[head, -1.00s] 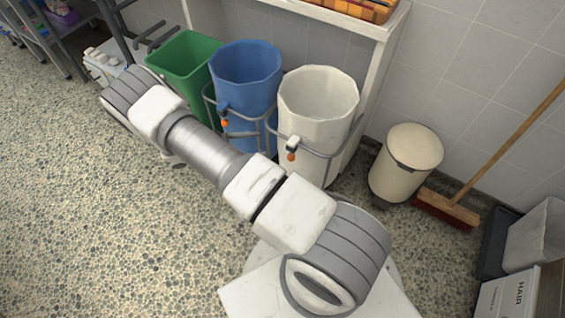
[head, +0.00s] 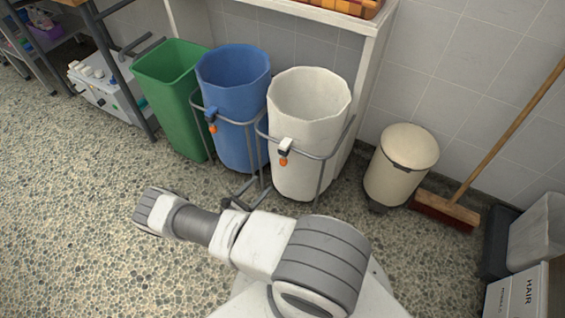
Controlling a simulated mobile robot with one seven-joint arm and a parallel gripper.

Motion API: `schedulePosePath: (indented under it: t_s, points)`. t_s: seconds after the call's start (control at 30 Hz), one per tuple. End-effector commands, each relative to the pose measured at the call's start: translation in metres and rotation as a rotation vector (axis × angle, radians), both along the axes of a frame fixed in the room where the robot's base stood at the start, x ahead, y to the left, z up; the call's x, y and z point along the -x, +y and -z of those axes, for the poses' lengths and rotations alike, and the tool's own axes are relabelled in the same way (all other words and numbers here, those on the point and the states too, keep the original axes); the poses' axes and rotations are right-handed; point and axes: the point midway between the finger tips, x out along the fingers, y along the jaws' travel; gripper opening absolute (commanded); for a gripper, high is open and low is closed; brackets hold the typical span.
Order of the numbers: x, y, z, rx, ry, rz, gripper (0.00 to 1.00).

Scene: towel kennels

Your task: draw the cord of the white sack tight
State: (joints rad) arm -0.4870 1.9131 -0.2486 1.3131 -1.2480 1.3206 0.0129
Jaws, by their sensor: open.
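The white sack (head: 308,135) stands upright in a grey wire frame, its round mouth wide open. On its front, near the frame's ring, sits a small white and black cord lock (head: 286,146) with an orange toggle (head: 283,161) hanging just below. The cord itself is too small to make out. My gripper (head: 256,190) shows only as dark finger parts behind my arm, low in front of the blue and white sacks. It is open, apart from the toggle and below left of it. My arm hides the rest of it.
A blue sack (head: 234,85) with its own orange toggle stands just left, then a green bin (head: 180,100). A cream pedal bin (head: 398,170) and a broom (head: 446,207) are at right. A white shelf frame (head: 372,75) rises behind.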

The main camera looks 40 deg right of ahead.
Motion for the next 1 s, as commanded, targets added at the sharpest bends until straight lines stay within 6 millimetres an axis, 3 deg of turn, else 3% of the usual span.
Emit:
schedulePosePath:
  t_s: [0.3,0.53,0.73,1.0]
  points:
    - [-0.016,-0.07,0.002,-0.001,-0.002,0.005,0.69]
    - [-0.026,-0.112,0.001,0.0,-0.002,0.004,0.69]
    - [-0.031,-0.131,0.0,-0.001,-0.002,0.003,0.69]
    - [-0.033,-0.135,0.0,-0.001,-0.001,0.001,0.69]
